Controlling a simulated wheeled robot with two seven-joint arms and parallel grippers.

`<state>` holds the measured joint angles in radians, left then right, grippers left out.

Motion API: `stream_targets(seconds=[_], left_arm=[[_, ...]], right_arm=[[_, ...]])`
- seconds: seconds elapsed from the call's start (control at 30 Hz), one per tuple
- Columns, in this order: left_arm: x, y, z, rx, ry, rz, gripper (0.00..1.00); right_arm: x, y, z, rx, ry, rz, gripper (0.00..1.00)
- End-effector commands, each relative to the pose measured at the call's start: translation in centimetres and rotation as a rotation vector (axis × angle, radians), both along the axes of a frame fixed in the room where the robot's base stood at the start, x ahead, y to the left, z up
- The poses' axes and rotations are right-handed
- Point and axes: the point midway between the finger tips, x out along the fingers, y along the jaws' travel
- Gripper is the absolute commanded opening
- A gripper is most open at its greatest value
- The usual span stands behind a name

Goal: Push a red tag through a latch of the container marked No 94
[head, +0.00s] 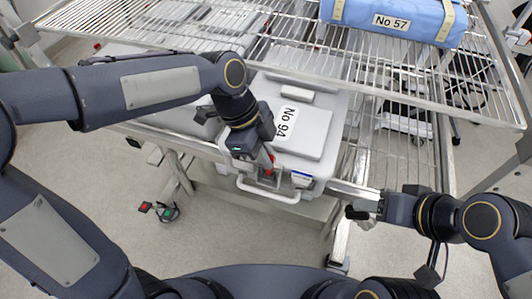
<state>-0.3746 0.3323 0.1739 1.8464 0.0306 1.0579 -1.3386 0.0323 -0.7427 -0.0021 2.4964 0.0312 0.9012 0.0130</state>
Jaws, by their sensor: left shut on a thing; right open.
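The container marked No 94 (305,140) is a light grey case on the lower wire shelf, with its white label on the lid and a handle (268,190) on its near side. My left gripper (267,164) is at the container's near edge, beside the handle and the latch area. It is shut on a small red tag (270,158), mostly hidden by the fingers. I cannot tell whether the tag is in the latch. My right gripper (362,210) is open and empty, right of the container near the rack's front rail.
A wire shelf (290,45) lies above the container's far part. A blue wrapped bundle marked No 57 (395,18) sits on it. Other grey cases stand left of the container.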

Motion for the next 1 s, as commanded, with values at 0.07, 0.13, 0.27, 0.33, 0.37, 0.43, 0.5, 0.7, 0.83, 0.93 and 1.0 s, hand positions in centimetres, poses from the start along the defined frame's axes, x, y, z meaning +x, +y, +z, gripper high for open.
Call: stream_targets(seconds=[0.07, 0.13, 0.27, 0.33, 0.37, 0.43, 0.5, 0.7, 0.83, 0.93, 1.0], left_arm=[[0.1, 0.1, 0.1, -0.001, -0.001, 0.000, 0.00], [0.0, 0.0, 0.1, 0.000, -0.001, 0.000, 0.00], [0.0, 0.0, 0.1, 0.000, -0.001, 0.000, 0.00], [0.0, 0.1, 0.0, 0.000, -0.001, 0.000, 0.00], [0.0, 0.0, 0.0, 0.000, -0.001, 0.000, 0.00], [0.0, 0.1, -0.1, 0.000, -0.001, 0.000, 0.00], [0.0, 0.1, -0.2, 0.000, 0.000, 0.000, 0.00], [0.0, 0.1, -0.9, 0.000, 0.000, 0.000, 0.00], [0.0, 0.1, -1.3, 0.000, 0.000, 0.000, 0.00], [0.0, 0.1, -1.5, 0.000, 0.000, 0.000, 0.00], [0.0, 0.1, -1.6, 0.000, 0.001, 0.000, 0.00]], right_arm=[[0.0, 0.0, 0.0, 0.000, 0.000, 0.000, 0.53], [0.0, 0.0, 0.0, 0.000, 0.000, 0.000, 0.53], [0.0, 0.0, 0.0, 0.000, 0.000, 0.000, 0.53], [0.0, 0.0, 0.0, 0.000, 0.000, 0.000, 0.53], [0.0, 0.0, -0.1, 0.000, 0.000, 0.000, 0.53], [0.0, 0.0, -0.1, 0.000, 0.000, 0.000, 0.53], [0.0, 0.0, -0.3, 0.000, 0.000, 0.000, 0.53], [0.0, 0.0, -0.8, 0.000, 0.000, 0.000, 0.53], [0.0, 0.0, -1.2, 0.000, 0.000, 0.000, 0.53], [0.0, 0.0, -1.4, 0.000, 0.000, 0.000, 0.53], [0.0, 0.0, -1.5, 0.000, 0.000, 0.000, 0.53]])
